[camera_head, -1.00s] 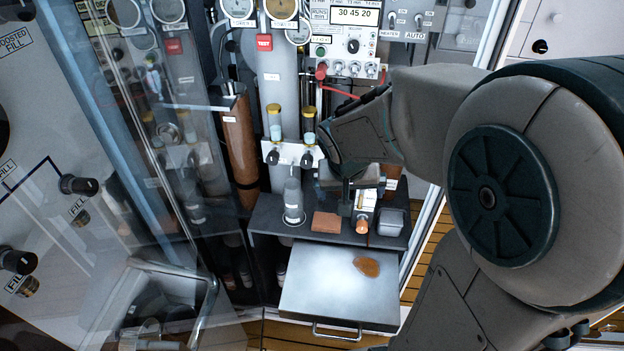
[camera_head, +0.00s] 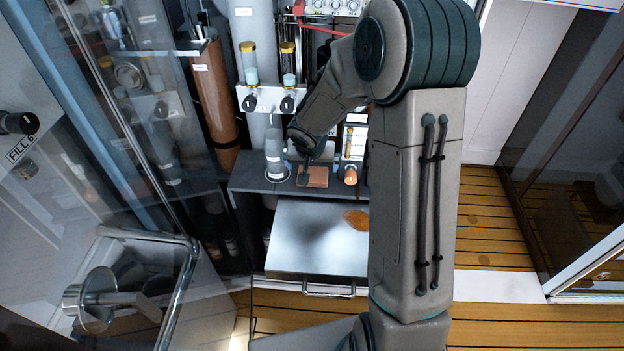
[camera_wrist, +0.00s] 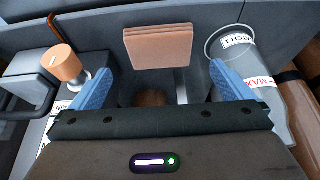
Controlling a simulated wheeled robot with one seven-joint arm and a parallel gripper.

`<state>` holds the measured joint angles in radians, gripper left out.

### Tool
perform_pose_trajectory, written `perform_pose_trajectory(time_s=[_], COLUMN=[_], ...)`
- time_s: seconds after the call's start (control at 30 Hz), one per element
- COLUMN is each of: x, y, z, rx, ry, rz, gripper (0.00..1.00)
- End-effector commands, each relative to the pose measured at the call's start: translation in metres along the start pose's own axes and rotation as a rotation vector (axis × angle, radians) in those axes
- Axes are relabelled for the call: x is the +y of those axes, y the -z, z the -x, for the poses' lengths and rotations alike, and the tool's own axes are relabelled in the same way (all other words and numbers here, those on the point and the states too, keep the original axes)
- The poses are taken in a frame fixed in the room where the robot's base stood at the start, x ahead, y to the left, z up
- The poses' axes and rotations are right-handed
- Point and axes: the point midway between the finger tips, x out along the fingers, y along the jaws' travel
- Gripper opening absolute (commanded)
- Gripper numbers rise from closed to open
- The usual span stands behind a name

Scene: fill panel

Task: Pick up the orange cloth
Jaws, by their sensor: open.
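The orange cloth (camera_head: 319,177) is a folded, flat square lying on the dark shelf. In the wrist view the cloth (camera_wrist: 158,48) is at the top centre, lying between the directions of the two blue finger pads and a little beyond them. My gripper (camera_head: 307,173) is just above the shelf at the cloth's left side in the head view, hiding part of it. In the wrist view my gripper (camera_wrist: 165,82) is open with nothing between its fingers. I cannot tell its exact height above the cloth.
Below is a metal tray (camera_head: 300,245) with an orange spill (camera_head: 357,219). A glass door (camera_head: 110,150) is at left.

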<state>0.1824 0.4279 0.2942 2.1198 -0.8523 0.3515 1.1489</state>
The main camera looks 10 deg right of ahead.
Motion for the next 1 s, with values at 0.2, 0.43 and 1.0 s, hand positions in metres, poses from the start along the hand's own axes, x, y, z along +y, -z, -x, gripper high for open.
perform_pose_trajectory(time_s=[0.2,0.43,1.0], x=[0.000,0.000,0.000], y=[-0.001,-0.001,0.000], z=[-0.018,-0.051,-0.057], rx=[-0.001,-0.001,0.000], ry=[0.000,0.000,0.000], rz=[-0.001,0.000,-0.001], gripper=[1.00,1.00,0.59])
